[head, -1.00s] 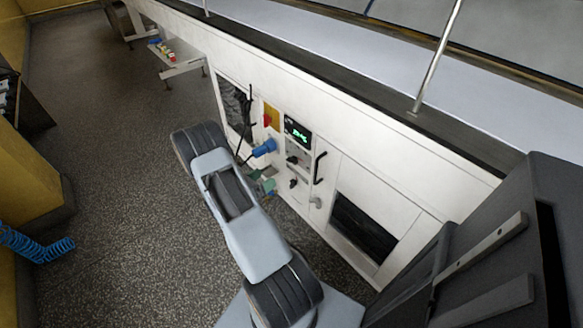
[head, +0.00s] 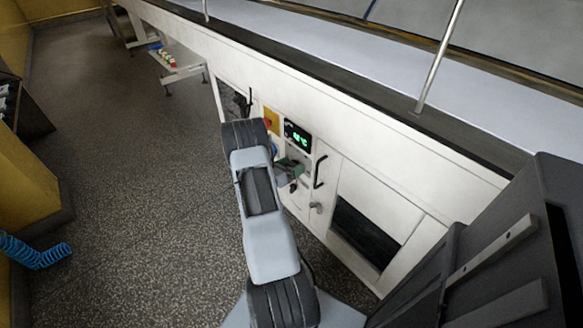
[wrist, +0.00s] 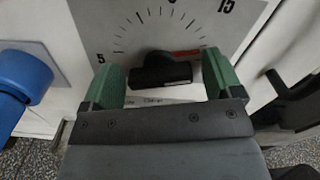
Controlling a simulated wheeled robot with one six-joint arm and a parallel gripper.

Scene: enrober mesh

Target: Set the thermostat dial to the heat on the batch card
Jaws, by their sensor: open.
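In the wrist view a black bar-shaped knob (wrist: 160,70) sits on a panel below an arc of tick marks (wrist: 160,25) numbered 5 at left and 15 at upper right. A red band lies right of the knob. I cannot tell whether this is the thermostat dial. My gripper (wrist: 163,68) is open, its green fingers left and right of the knob, with gaps on both sides. The head view shows my gripper (head: 289,168) at the white machine's control panel, below a green-lit display (head: 298,138). I see no batch card.
A blue round fitting (wrist: 25,75) is close left of my gripper, and a black handle (wrist: 288,88) is at right. In the head view a yellow plate with a red switch (head: 270,121) and a black handle (head: 320,171) flank the display.

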